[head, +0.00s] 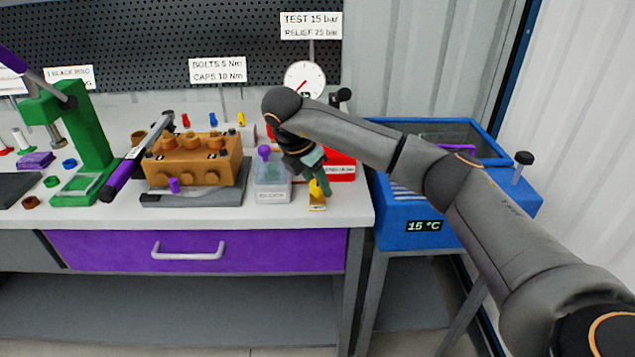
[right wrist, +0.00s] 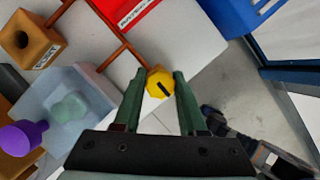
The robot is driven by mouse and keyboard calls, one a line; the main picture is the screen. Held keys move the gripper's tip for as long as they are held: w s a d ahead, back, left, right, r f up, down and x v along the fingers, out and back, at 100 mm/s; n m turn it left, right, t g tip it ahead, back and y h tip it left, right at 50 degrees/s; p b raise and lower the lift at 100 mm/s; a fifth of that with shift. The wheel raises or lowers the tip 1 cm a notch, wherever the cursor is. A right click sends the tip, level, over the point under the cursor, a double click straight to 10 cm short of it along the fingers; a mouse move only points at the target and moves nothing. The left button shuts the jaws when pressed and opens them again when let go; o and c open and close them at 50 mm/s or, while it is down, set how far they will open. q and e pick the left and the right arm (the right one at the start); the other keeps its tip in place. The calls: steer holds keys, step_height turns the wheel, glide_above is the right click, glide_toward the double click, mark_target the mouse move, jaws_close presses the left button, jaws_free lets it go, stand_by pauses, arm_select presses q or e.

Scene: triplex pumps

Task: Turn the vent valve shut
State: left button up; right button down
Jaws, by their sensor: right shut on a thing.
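The vent valve shows as a yellow faceted knob (right wrist: 158,84) with a dark line across its face, at the end of a copper-coloured pipe. In the head view yellow (head: 314,188) shows beside my right gripper (head: 322,188), near the bench's front right corner. In the right wrist view the two green fingers of my right gripper (right wrist: 158,92) stand on either side of the knob and are shut on it. The dark line slants from lower left to upper right. My left gripper is in neither view.
A clear bin (head: 271,188) with a purple knob stands just left of my gripper. A brown pump block (head: 195,165) and green press (head: 88,140) are farther left. A red box (head: 342,168) and gauge (head: 304,80) are behind; a blue bath (head: 400,225) stands right.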

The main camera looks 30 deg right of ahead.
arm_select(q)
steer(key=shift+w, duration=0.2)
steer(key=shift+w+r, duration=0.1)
arm_select(e)
steer(key=shift+c, duration=2.3)
jaws_free()
steer(key=shift+a+r, duration=0.2)
steer(key=shift+r, duration=0.3)
arm_select(q)
steer(key=p, duration=0.1)
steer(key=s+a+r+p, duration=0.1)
steer(key=p, duration=0.1)
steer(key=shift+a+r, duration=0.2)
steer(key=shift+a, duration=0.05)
arm_select(e)
steer(key=v, duration=1.1)
steer(key=shift+a+r, duration=0.2)
